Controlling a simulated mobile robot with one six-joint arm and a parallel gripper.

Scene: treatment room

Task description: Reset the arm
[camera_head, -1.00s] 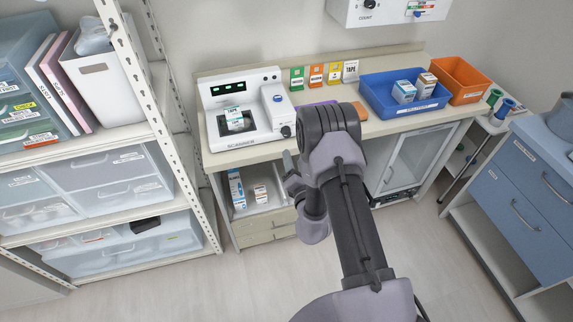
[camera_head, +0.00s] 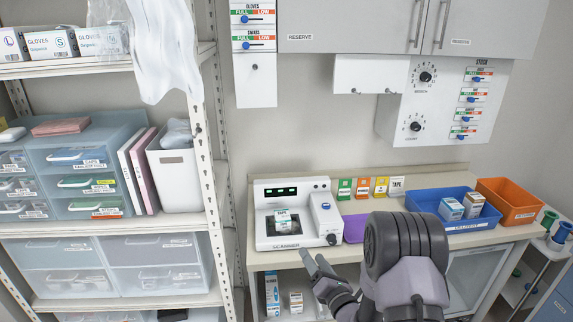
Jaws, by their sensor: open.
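My gripper (camera_head: 313,256) shows at the lower middle, in front of the counter (camera_head: 262,261), with its dark fingers apart and nothing seen between them. My arm fills the lower right of centre and hides part of the counter and the cabinet below it. The white counting machine (camera_head: 290,240) stands on the counter just behind and left of the fingers. A small white and teal box labelled tape (camera_head: 287,220) sits on it. I cannot tell how far the fingers are from the counter edge.
A blue tray (camera_head: 424,198) holding two small boxes and an orange bin (camera_head: 507,215) stand at the counter's right. A loaded shelf rack (camera_head: 212,150) is at left. Wall cabinets (camera_head: 345,40) and a dial panel (camera_head: 400,110) hang above.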

